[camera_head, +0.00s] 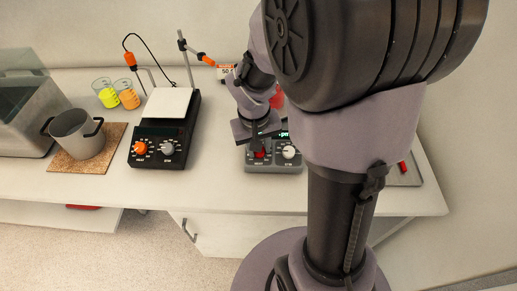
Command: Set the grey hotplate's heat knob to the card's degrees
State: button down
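The grey hotplate (272,167) stands right of the middle of the bench, mostly hidden behind my arm. Its front shows a red knob (261,154) on the left and a white knob (289,152) on the right. A sliver of green display shows above them. My gripper (259,148) points down at the red knob, its fingertips at or very close to it. I cannot tell whether it touches or grips the knob. A small card (227,71) stands behind, partly covered by my arm; "50" seems readable on it, the rest is unclear.
A black hotplate (159,150) with orange and grey knobs stands to the left. A grey pot (76,134) sits on a cork mat (104,160). Clear bench lies between the two hotplates.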

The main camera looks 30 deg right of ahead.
jog(key=shift+m+y+b, duration=0.3)
jog(key=shift+m+b, duration=0.5)
jog(key=shift+m, duration=1.2)
jog(key=c, duration=1.1)
grip_release()
jog(key=shift+o, duration=0.2)
notch_tip(320, 180, up, 17)
jog(key=s+a+p, duration=0.1)
jog(key=s+p, duration=0.1)
jog(key=p, duration=0.5)
jog(key=shift+r, duration=0.15)
